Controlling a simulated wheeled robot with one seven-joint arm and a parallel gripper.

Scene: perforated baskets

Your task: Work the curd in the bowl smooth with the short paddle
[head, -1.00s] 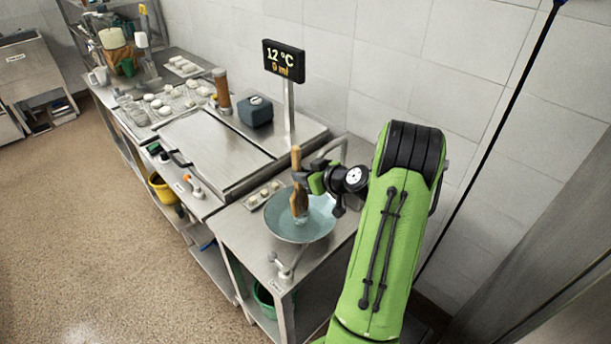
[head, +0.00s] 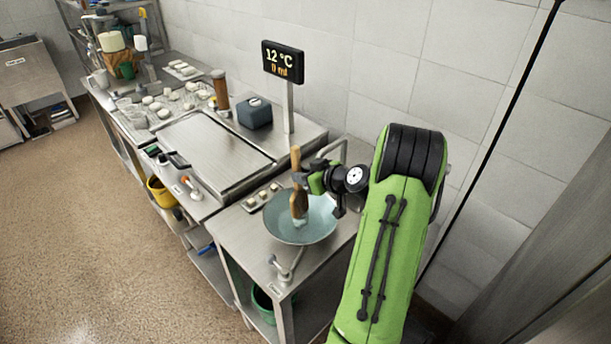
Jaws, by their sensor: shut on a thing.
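The bowl (head: 283,231), wide and pale blue-grey, stands on the near end of the steel counter. The short wooden paddle (head: 296,165) is upright over the bowl, its lower end inside it. My gripper (head: 306,182) is shut on the paddle along its shaft, above the bowl's rim. A small pale patch of curd (head: 300,222) shows at the paddle's lower end. How smooth the curd is cannot be told at this size.
A small tray of pale pieces (head: 261,197) lies just left of the bowl. A steel tap-like fitting (head: 286,268) sits at the counter's front edge. A display on a post (head: 283,62) reads 12 °C and 0 ml. A flat steel plate (head: 213,150) lies farther left.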

